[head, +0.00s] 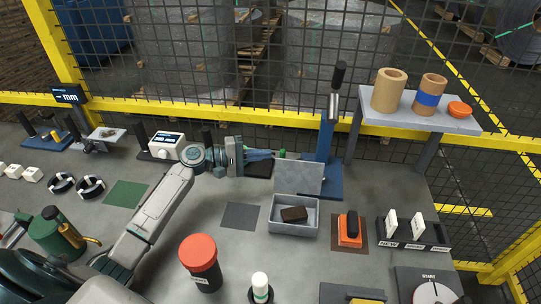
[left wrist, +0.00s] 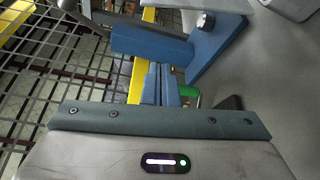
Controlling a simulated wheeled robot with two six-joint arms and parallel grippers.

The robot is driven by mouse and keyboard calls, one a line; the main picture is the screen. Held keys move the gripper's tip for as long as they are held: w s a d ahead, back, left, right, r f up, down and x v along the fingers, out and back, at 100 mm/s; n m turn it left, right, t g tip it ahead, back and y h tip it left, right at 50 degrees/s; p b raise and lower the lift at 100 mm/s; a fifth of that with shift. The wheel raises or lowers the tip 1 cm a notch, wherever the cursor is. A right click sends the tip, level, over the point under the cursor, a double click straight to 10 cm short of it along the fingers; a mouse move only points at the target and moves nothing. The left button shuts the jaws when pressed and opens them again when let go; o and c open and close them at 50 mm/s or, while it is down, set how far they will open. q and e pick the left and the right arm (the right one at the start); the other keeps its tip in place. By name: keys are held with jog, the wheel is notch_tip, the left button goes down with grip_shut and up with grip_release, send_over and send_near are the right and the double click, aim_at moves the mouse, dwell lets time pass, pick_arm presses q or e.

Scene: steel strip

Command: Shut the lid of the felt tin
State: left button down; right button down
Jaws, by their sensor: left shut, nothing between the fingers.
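The felt tin (head: 293,229) is a grey open box on the bench, with a dark brown block (head: 294,213) inside. Its lid (head: 299,178) stands up, tilted back from the rear edge. My left gripper (head: 272,154) reaches in from the left, with its blue fingers shut and empty, level with the lid's top left corner and seemingly just behind it. Whether they touch the lid I cannot tell. The shut fingers also show in the left wrist view (left wrist: 161,85). My right gripper is not in view.
A blue press (head: 326,150) with an upright lever stands right behind the lid. A small green item (left wrist: 187,92) is close to my fingertips. An orange-based block (head: 350,237) is right of the tin; a red-capped canister (head: 201,262) is front left. A dark mat (head: 240,216) lies left of it.

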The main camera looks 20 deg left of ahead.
aim_at(299, 175)
pick_arm(q)
jog(key=w+d+p, duration=0.1)
jog(key=d+p, duration=0.6)
jog(key=d, duration=0.1)
jog(key=shift+w+d+r, duration=0.2)
jog(key=shift+r, duration=0.05)
jog(key=shift+s, duration=0.1)
